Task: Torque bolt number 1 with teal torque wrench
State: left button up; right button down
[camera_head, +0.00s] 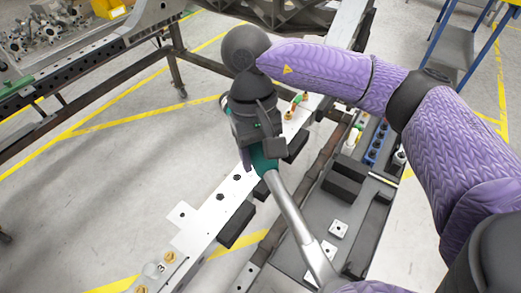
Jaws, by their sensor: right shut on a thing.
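My right gripper (262,150) is shut on the teal torque wrench (290,212), around its teal handle. The wrench's grey metal shaft slants down to the lower right, over the dark tool tray, to the bottom edge. Its far end is not clearly visible. The pale fixture rail (205,222) runs from lower left to upper right behind the gripper. Brass-coloured bolts (170,257) sit at its near end beside a "3" mark, and others (288,115) sit beyond the gripper. I cannot make out a number 1 label. My left gripper is out of view.
The dark tray (285,262) right of the rail holds black blocks and small coloured sockets (375,145). A bench with metal parts (45,35) stands upper left, a blue-framed cart (455,50) upper right. Grey floor with yellow lines is open at left.

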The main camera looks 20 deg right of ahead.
jog(key=shift+w+a+f+m, duration=0.1)
jog(key=shift+a+f+m, duration=0.2)
jog(key=shift+a+m, duration=0.1)
jog(key=shift+f+m+y+p, duration=0.3)
jog(key=shift+f+m+p, duration=0.05)
jog(key=shift+m, duration=0.15)
jog(key=a+f+m+t+y, duration=0.1)
jog(key=a+f+m, duration=0.2)
jog(key=f+m, duration=0.4)
jog(key=a+f+m+t+y, duration=0.1)
jog(key=a+f+m, duration=0.2)
jog(key=f+m, duration=0.4)
jog(key=shift+s+b+x, duration=0.35)
jog(key=shift+x, duration=1.25)
jog(key=shift+d+b+x, duration=0.25)
jog(key=shift+b+x, duration=0.75)
jog(key=shift+s+d+m+p, duration=0.1)
jog(key=shift+s+m+p, duration=0.3)
jog(key=shift+s+p, duration=0.4)
